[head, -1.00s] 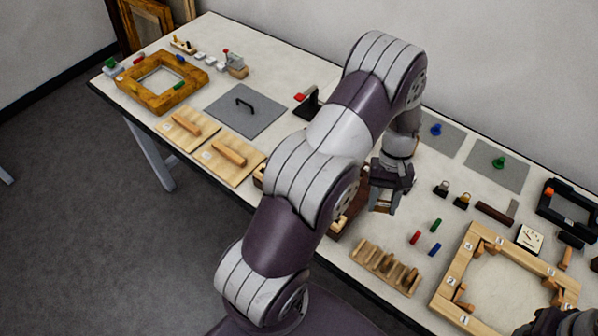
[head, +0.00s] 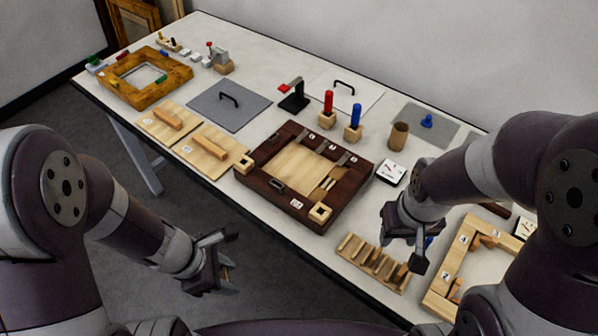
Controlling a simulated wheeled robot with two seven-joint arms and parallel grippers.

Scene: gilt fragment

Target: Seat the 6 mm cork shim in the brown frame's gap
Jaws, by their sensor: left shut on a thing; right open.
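The brown frame (head: 338,198) lies flat mid-table, with a pale wood panel inside it and small pale square blocks at two corners. I cannot make out which opening in it is the gap. My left gripper (head: 226,268) is low at the front, left of the frame and seen against the floor. It is shut on a small tan piece, mostly hidden by the fingers; I cannot tell its thickness. My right gripper (head: 404,250) is open, right of the frame and by the slotted wooden rack (head: 352,256), which holds several thin pieces.
A red and a blue handled tool (head: 355,118) stand behind the frame, near a brown cylinder (head: 399,136) and a white dial box (head: 391,172). A pale frame (head: 441,289) lies at right. Boards and an orange-brown frame (head: 118,89) occupy the left.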

